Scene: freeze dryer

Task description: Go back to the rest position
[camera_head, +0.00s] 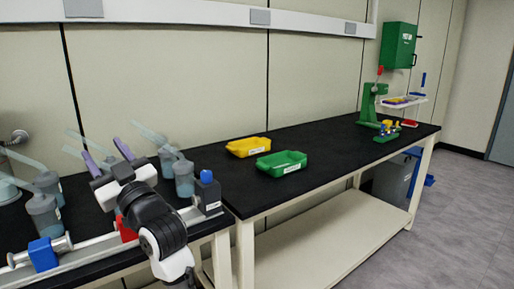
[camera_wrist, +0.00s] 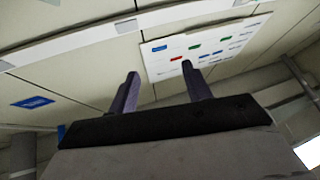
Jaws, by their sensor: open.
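My gripper (camera_head: 106,157) is at the left in the head view, raised above the black bench (camera_head: 225,180). Its two purple fingers stand apart with nothing between them. In the wrist view the open gripper (camera_wrist: 161,88) points up toward the pale wall, where a white sheet with coloured labels (camera_wrist: 205,47) hangs just past the fingers. My white and black arm comes up from the bottom of the head view.
Flasks with grey-blue contents (camera_head: 183,178) stand close to my gripper. A rail with a blue clamp (camera_head: 43,254) runs along the front edge. Yellow (camera_head: 248,147) and green (camera_head: 281,163) trays lie mid-bench. A green press (camera_head: 369,104) stands at the far end. Grey floor is clear at right.

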